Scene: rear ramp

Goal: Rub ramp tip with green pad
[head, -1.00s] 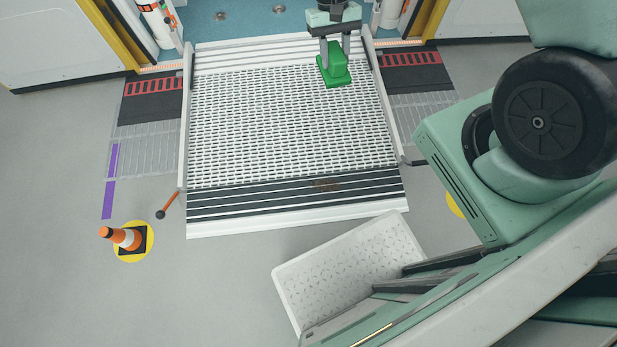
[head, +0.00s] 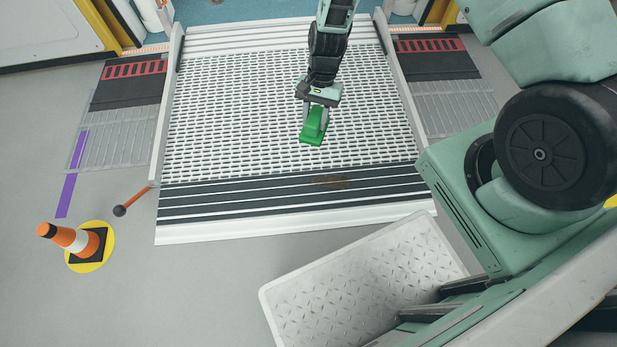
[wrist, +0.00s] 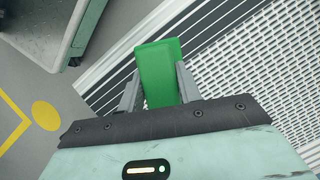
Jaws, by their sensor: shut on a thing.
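My gripper (head: 316,116) is shut on the green pad (head: 313,128), which hangs over the perforated part of the ramp (head: 235,110). In the wrist view the green pad (wrist: 158,72) sits between the two grey fingers. The ramp tip, a pale edge strip (head: 200,233) beyond black ribbed bands, lies nearer the camera than the pad. A brown smudge (head: 331,182) marks the dark bands, just below the pad in the head view. I cannot tell whether the pad touches the ramp.
An orange and white cone (head: 65,237) stands on a yellow disc at left. An orange lever with a black knob (head: 120,211) sticks out beside the ramp's left corner. Raised side rails flank the ramp.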

